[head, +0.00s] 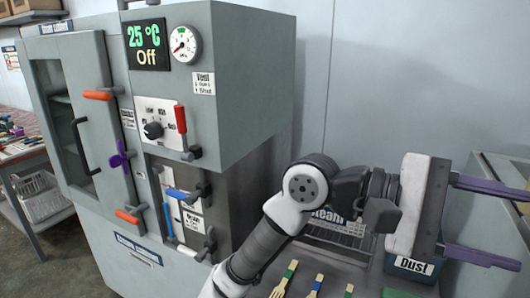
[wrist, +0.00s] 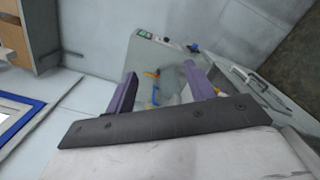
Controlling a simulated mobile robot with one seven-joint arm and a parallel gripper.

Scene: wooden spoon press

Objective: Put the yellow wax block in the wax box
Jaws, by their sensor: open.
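My gripper (head: 519,228) is at the right of the head view, with its two purple fingers pointing right and spread apart. In the wrist view the gripper (wrist: 160,72) shows the same fingers with nothing held between them. I cannot make out the yellow wax block in either view. I see no box labelled for wax. A blue-fronted box labelled "Dust" (head: 414,266) stands below my gripper.
A grey press cabinet (head: 250,80) with several coloured levers fills the left and middle. A wire rack labelled "Steam" (head: 340,236) is behind my arm. Several wooden utensils (head: 284,279) with coloured bands lie at the bottom. A side table (head: 22,152) stands far left.

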